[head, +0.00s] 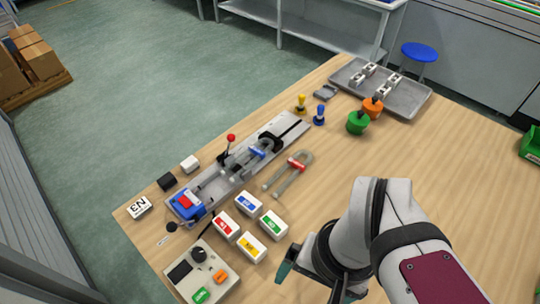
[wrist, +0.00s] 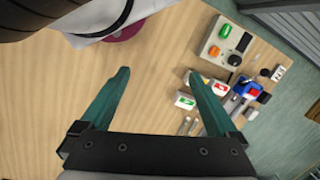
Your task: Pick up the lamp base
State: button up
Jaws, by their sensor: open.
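I cannot tell for sure which object is the lamp base. A green round piece (head: 358,123) and an orange one (head: 373,106) stand further back. My gripper (wrist: 158,76) is open and empty, with bare wood between its teal fingers. It is partly hidden by my arm in the head view.
A control box (head: 201,272) with a dark knob stands at the front left. A grey tray (head: 400,92) with metal blocks is at the back right. Yellow (head: 301,103) and blue (head: 319,115) handled tools stand near it. The right half of the table is mostly clear.

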jog(key=w+m, duration=0.2)
jog(key=w, duration=0.7)
jog(key=m+h, duration=0.2)
send_over(273, 224)
notch_tip(273, 224, down, 5)
notch_tip(273, 224, down, 16)
jog(key=c, duration=1.2)
